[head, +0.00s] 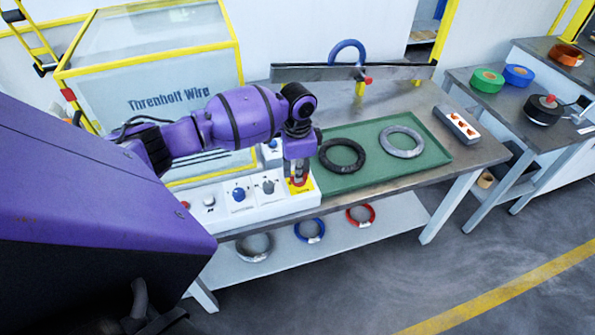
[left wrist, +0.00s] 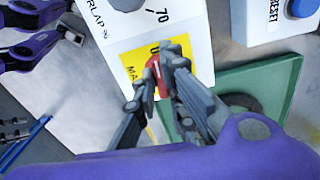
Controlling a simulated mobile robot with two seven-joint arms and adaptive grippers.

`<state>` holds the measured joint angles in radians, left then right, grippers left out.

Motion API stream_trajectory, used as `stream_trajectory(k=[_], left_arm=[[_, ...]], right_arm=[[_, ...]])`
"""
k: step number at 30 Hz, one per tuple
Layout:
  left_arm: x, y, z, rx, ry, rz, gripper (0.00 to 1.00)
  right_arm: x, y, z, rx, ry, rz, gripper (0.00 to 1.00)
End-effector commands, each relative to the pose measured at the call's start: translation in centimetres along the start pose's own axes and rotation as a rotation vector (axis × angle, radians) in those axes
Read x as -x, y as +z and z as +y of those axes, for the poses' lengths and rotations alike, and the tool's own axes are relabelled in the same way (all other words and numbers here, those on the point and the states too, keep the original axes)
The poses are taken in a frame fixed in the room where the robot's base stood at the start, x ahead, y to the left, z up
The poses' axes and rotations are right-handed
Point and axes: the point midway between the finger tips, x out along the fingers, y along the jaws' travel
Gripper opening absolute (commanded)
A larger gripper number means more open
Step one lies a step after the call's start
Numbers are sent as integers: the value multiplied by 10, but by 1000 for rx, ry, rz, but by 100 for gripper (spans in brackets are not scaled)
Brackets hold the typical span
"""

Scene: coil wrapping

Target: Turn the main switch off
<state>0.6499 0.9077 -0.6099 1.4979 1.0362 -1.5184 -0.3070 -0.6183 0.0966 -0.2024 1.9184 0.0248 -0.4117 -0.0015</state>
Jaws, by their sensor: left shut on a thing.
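The main switch is a red handle (left wrist: 154,70) on a yellow plate (left wrist: 133,62) with partly hidden black lettering. The plate sits at the right end of the white control panel (head: 262,211) along the table's front edge. In the head view the yellow plate (head: 309,185) shows around my fingertips. My left gripper (head: 299,178) reaches down over it from above and is shut on the red handle. In the left wrist view its fingers (left wrist: 160,82) sit on both sides of the handle and hide part of it. The handle's exact angle is hard to tell. My right gripper does not show.
A blue knob (head: 239,194) and a grey knob (head: 268,187) sit left of the switch. A green tray (head: 375,178) with a black coil (head: 341,155) and a grey coil (head: 402,142) lies close on the right. A wire machine (head: 160,80) stands behind.

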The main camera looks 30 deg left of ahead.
Motion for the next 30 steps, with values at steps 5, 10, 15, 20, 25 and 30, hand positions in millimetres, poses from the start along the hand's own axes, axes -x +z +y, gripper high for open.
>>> stream_trajectory(k=[5, 10, 15, 20, 25, 30], left_arm=[[0, 0, 1, 63, 1, -1, 0], [-1, 0, 1, 92, 1, -1, 0], [-1, 0, 1, 101, 1, -2, 0], [-1, 0, 1, 101, 1, -2, 0], [-1, 1, 1, 100, 2, -2, 18], [0, 0, 1, 99, 1, -1, 29]], right_arm=[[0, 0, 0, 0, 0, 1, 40], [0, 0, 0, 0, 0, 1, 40], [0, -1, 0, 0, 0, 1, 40], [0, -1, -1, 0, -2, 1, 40], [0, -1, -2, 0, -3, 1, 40], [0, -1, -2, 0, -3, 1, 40]])
